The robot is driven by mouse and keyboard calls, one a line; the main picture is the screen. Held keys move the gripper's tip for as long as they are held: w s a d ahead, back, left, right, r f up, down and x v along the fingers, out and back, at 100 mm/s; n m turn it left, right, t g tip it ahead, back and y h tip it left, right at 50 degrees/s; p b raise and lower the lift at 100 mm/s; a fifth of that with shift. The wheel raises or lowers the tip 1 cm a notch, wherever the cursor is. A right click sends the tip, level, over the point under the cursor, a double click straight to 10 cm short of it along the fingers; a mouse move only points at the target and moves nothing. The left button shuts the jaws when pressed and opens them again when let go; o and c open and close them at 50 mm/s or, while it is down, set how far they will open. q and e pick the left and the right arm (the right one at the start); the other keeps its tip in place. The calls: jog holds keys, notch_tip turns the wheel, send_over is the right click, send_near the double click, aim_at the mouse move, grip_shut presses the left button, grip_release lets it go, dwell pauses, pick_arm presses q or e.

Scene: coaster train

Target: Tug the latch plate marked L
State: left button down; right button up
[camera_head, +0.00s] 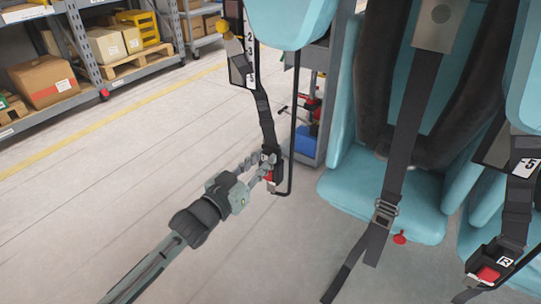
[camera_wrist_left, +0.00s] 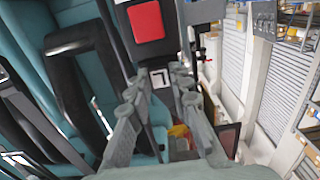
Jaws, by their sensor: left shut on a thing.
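A black latch plate marked L, with a red button, hangs at the lower end of a dark strap (camera_head: 263,112) left of the teal seat in the head view. My left gripper (camera_head: 262,168) reaches it from the lower left and is shut on it. In the left wrist view, the white L label (camera_wrist_left: 160,78) shows between the fingers of my left gripper (camera_wrist_left: 158,88), below the red button (camera_wrist_left: 146,21). The fingers partly hide the plate. My right gripper is not in view.
The teal seat (camera_head: 385,195) with a hanging centre belt (camera_head: 402,140) stands to the right. A similar plate marked R (camera_head: 495,262) hangs at the far right. A thin black bar (camera_head: 292,120) runs beside the left strap. Shelves with boxes (camera_head: 45,85) stand at upper left; the floor between is clear.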

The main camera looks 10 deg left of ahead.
pick_arm(q)
jog(key=shift+r, duration=0.3)
jog(key=c, duration=1.3)
grip_release()
jog(key=shift+f, duration=0.1)
